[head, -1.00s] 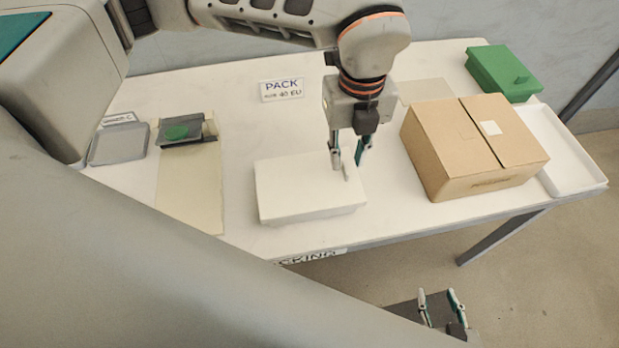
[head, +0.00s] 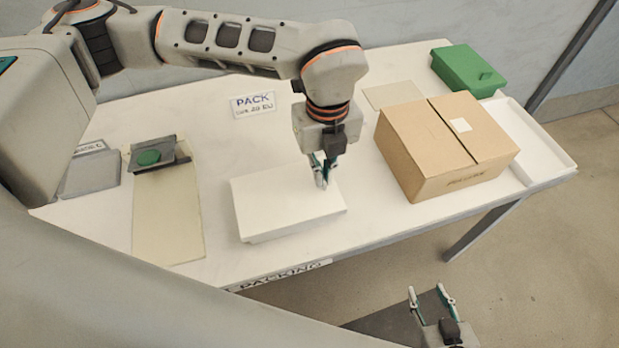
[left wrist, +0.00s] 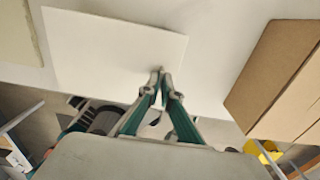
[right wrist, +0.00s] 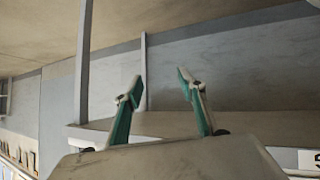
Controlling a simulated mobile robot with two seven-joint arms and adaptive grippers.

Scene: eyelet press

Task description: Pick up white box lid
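A white box with its lid (head: 275,195) sits near the table's front edge, left of the cardboard box. The lid's flat top also fills the upper left of the left wrist view (left wrist: 110,50). My left gripper (head: 323,182) is over the lid's right part. Its fingertips are close together in the left wrist view (left wrist: 161,75), shut on the lid's small upright tab, which they mostly hide. I cannot tell whether the lid is raised off the box. My right gripper (head: 432,292) is open and empty, low in front of the table; its spread fingers show in the right wrist view (right wrist: 158,82).
A cardboard box (head: 445,147) stands to the right, with a white tray (head: 555,165) beyond it and a green box (head: 466,70) behind. A beige mat (head: 168,220) and a grey holder with a green piece (head: 150,157) are at left.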

